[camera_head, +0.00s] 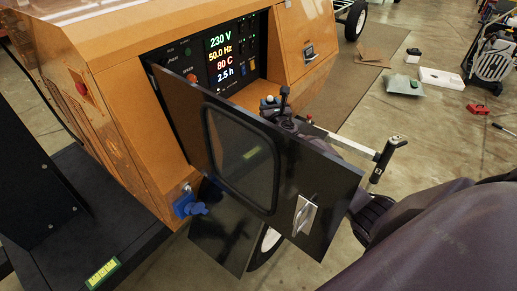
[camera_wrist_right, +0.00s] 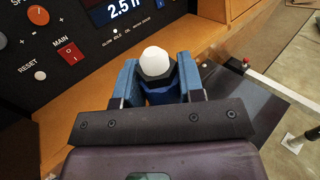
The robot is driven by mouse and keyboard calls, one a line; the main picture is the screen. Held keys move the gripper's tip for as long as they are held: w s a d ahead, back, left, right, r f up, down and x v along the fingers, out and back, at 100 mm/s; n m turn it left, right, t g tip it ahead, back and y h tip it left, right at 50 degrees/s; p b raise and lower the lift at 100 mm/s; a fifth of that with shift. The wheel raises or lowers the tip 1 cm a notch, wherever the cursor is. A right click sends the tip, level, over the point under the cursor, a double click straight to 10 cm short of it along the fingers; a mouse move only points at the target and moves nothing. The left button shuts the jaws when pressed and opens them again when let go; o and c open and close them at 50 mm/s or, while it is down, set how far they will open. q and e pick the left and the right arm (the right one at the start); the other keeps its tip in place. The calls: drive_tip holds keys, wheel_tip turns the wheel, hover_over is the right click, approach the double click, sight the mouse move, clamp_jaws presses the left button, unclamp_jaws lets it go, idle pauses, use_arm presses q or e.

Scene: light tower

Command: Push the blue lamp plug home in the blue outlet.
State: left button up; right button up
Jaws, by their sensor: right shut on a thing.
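My right gripper (camera_head: 272,104) is in front of the lower right of the control panel, behind the open black door in the head view. In the right wrist view its two blue fingertips (camera_wrist_right: 158,77) are shut on a blue-bodied thing with a black collar and white rounded end, which looks like the blue lamp plug (camera_wrist_right: 155,64). The blue outlet (camera_head: 184,205) is low on the orange cabinet, left of the door, with a blue part sticking out to the right. The gripper is well apart from it. My left gripper is not in view.
The open black door (camera_head: 285,165), with window and handle, stands between my right gripper and the outlet. The lit control panel (camera_head: 213,62) is behind it. A metal bar with a black grip (camera_head: 383,160) runs at right. Floor items lie far right.

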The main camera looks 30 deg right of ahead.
drive_tip(key=shift+w+f, duration=0.1)
drive_tip(key=shift+w, duration=0.25)
drive_tip(key=shift+s, duration=0.15)
drive_tip(key=shift+f, duration=0.25)
wheel_tip(320, 180, down, 15)
drive_tip(key=b, duration=1)
drive_tip(key=shift+f, duration=0.2)
drive_tip(key=shift+f+b, duration=0.3)
drive_tip(key=shift+b, duration=0.1)
wheel_tip(320, 180, down, 4)
drive_tip(key=shift+r+b, duration=0.25)
drive_tip(key=shift+b, duration=0.65)
drive_tip(key=shift+r, duration=0.3)
drive_tip(key=shift+f, duration=0.3)
drive_tip(key=o, duration=0.5)
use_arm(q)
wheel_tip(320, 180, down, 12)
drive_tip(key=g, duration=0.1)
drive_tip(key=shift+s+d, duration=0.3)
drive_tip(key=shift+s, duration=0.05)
use_arm(e)
drive_tip(key=o, duration=0.4)
